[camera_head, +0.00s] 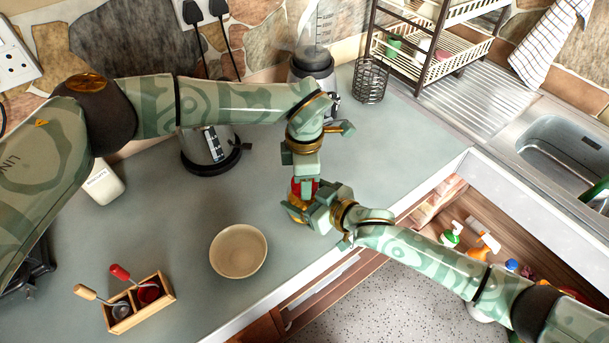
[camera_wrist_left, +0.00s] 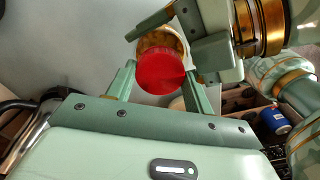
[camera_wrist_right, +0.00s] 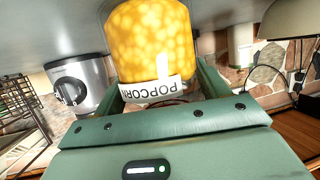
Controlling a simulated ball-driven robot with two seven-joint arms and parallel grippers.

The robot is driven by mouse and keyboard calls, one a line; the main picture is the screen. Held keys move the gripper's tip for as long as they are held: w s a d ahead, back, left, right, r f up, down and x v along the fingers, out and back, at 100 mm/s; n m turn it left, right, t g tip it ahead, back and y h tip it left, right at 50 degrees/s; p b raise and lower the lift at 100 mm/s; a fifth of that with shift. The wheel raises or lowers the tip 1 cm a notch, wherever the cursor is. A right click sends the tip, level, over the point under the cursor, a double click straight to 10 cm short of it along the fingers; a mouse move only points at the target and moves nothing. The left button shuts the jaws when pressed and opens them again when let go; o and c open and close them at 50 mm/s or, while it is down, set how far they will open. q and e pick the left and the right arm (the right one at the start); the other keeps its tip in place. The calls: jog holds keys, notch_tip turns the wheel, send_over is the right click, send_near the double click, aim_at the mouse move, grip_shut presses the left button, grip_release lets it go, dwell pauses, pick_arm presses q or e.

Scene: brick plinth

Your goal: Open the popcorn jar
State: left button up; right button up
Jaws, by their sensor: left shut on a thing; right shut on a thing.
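The popcorn jar (camera_head: 297,206) is a clear jar of yellow popcorn, mostly hidden between my grippers above the counter in the head view. Its label (camera_wrist_right: 152,92) reads POPCORN, upside down in the right wrist view. The red lid (camera_wrist_left: 161,72) sits against the jar's end, with no gap that I can see. My left gripper (camera_head: 305,182) is shut on the lid from above, one finger on each side. My right gripper (camera_head: 311,209) is shut around the jar body from the right. The jar's base is hidden in the head view.
A beige bowl (camera_head: 238,251) stands on the counter, with a wooden two-compartment box (camera_head: 138,303) at front left. A kettle (camera_head: 208,152), blender (camera_head: 312,65), wire holder (camera_head: 370,80) and dish rack (camera_head: 440,50) stand behind. An open drawer (camera_head: 490,215) holds bottles at right.

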pick_arm(q)
jog(key=shift+n, duration=0.9)
jog(key=o, duration=1.1)
jog(key=shift+c, duration=0.2)
